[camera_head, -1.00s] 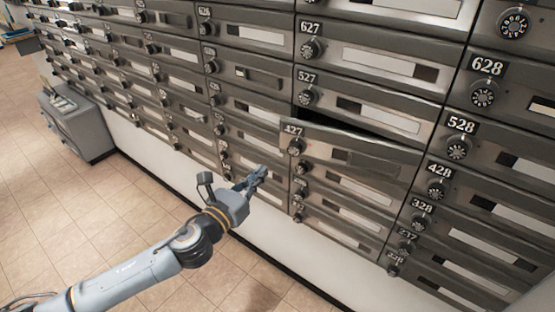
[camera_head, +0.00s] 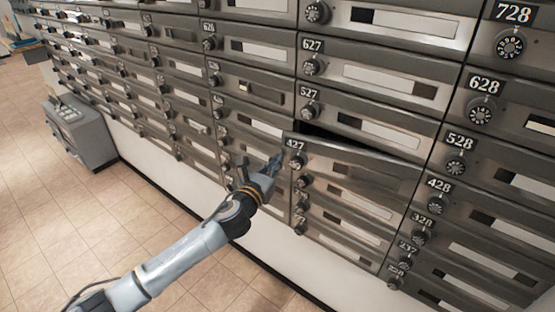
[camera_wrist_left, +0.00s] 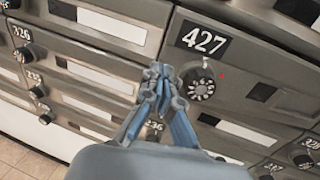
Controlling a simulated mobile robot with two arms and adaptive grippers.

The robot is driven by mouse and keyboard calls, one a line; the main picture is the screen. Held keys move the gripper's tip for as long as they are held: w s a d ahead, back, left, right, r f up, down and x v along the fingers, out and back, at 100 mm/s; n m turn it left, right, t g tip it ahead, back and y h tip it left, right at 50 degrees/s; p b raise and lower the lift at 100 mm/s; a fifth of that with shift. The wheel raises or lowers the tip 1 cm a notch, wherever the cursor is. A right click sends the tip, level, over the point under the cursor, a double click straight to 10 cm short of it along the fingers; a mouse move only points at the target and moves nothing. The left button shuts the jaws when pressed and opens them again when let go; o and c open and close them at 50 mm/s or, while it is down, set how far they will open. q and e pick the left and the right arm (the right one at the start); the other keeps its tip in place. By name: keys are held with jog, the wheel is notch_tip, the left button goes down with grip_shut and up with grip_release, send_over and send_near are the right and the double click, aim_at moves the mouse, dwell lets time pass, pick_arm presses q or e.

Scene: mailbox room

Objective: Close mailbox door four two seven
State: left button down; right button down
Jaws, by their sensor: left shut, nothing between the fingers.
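The mailbox door 427 (camera_head: 350,165) is ajar in the head view. It tilts outward, and a dark gap shows along its top edge below door 527. In the left wrist view door 427 (camera_wrist_left: 262,75) fills the upper right, with its number plate and round dial (camera_wrist_left: 199,84). My left gripper (camera_head: 272,165) is shut and empty, just left of door 427's left edge, near its dial. In the left wrist view the closed fingertips (camera_wrist_left: 160,72) appear just left of the dial; I cannot tell whether they touch the door. My right gripper is not in view.
Rows of other mailbox doors surround it, including door 527 (camera_head: 375,115) above and door 428 (camera_head: 470,200) to the right. A grey cabinet (camera_head: 80,135) stands on the tiled floor at the left. The floor (camera_head: 60,220) in front is clear.

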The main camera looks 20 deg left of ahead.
aim_at(283, 152)
pick_arm(q)
jog(key=shift+w, duration=0.45)
jog(key=shift+w+d+m+h, duration=0.1)
jog(key=shift+w+m+h, duration=0.35)
jog(key=shift+w, duration=0.65)
jog(key=shift+w+d+m+h, duration=0.1)
jog(key=shift+w+m+h, duration=0.15)
jog(key=shift+w+h, duration=0.6)
jog(key=shift+w+y, duration=0.2)
jog(key=shift+y, duration=0.1)
